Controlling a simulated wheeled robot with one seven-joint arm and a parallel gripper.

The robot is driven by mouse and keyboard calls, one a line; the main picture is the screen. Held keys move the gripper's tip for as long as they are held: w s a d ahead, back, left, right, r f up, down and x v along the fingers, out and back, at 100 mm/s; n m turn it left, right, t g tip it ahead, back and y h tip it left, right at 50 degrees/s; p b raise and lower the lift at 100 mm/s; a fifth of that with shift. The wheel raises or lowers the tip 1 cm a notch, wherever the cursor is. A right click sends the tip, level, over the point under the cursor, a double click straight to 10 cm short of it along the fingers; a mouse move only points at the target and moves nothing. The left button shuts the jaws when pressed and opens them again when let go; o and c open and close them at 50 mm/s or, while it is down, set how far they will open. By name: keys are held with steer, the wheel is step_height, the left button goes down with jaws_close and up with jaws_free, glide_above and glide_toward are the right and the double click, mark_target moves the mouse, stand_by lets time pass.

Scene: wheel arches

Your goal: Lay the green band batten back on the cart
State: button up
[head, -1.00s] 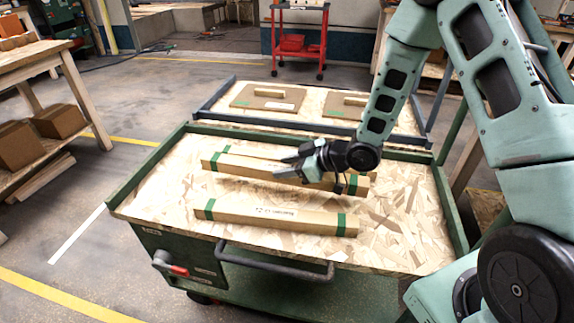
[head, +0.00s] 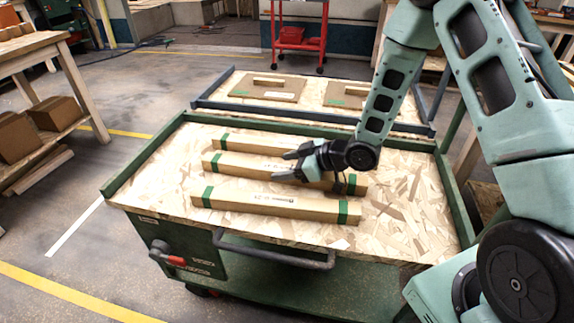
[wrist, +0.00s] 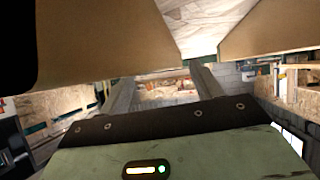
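Three long brown battens with green end bands lie roughly parallel over the chipboard-topped green cart (head: 400,215). They are a back batten (head: 262,147), a middle batten (head: 245,168) and a front batten (head: 270,203). My gripper (head: 283,167) is at the middle batten, right of its centre, with its fingers pointing left and hiding part of it. The middle batten appears to be at or very near the cart top. In the wrist view the fingers (wrist: 163,92) stand apart, with large brown batten faces beyond their tips. I cannot tell whether they press on the batten.
A second cart behind holds two boards (head: 268,88) with handles. A workbench with cardboard boxes (head: 57,113) stands at left, and a red trolley (head: 300,38) at the back. The cart's raised green rim (head: 145,158) borders the top. Its right part is clear.

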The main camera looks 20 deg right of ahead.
steer(key=p+v, duration=0.3)
steer(key=v, duration=1.4)
steer(key=shift+s+d+r, duration=0.1)
steer(key=s+a+r+m+g+h, duration=0.1)
steer(key=a+r+g+h, duration=0.25)
steer(key=a+h, duration=0.4)
steer(key=s+a+r+m+g, duration=0.1)
steer(key=s+a+r+g, duration=0.3)
steer(key=s, duration=0.6)
steer(key=s+a+r+g, duration=0.1)
steer(key=s+a+r, duration=0.1)
steer(key=s+a, duration=0.6)
step_height(320, 180, up, 17)
steer(key=s+d+p, duration=0.1)
steer(key=s+p, duration=0.1)
steer(key=p, duration=1.4)
steer(key=shift+m+h+p, duration=0.3)
steer(key=shift+h, duration=0.15)
